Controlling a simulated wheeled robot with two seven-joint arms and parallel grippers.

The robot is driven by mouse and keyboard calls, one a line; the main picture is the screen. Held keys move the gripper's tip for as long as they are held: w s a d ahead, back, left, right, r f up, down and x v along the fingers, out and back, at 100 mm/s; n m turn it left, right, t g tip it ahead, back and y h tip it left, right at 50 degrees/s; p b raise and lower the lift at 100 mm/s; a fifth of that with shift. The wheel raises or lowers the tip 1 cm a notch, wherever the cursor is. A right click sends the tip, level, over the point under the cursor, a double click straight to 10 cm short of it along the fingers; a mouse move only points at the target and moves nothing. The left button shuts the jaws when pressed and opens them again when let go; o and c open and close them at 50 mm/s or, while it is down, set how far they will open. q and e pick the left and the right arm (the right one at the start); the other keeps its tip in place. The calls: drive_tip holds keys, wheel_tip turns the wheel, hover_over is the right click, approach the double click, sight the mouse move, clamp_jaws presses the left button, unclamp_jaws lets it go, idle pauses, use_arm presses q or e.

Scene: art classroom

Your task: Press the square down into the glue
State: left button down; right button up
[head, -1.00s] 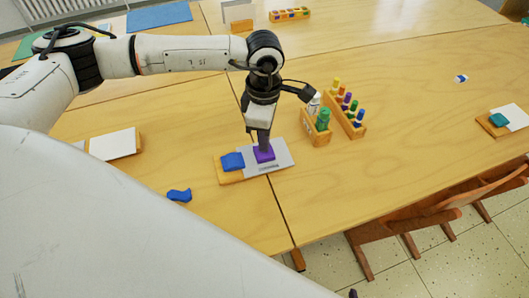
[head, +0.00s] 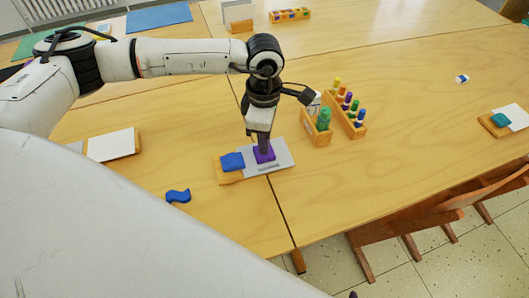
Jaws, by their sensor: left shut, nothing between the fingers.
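A purple square (head: 270,155) lies on a grey card (head: 282,163), which rests partly on a wooden board (head: 229,177). My left gripper (head: 264,150) is shut and points straight down, its fingertips at the top of the purple square. They look to be touching it, and they cover part of it. A blue piece (head: 232,161) lies beside the square, to its left, on the board. Glue cannot be made out under the square. My right gripper is not in view.
A wavy blue piece (head: 178,196) lies on the table at the left. Wooden racks with a green-capped bottle (head: 323,120) and several coloured markers (head: 349,100) stand close to the right of my gripper. Chairs (head: 440,205) stand at the front right edge. The right tabletop is mostly clear.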

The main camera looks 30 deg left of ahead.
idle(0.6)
use_arm(q)
wheel_tip(320, 180, up, 7)
drive_tip(key=p, duration=0.4)
idle(0.6)
idle(0.4)
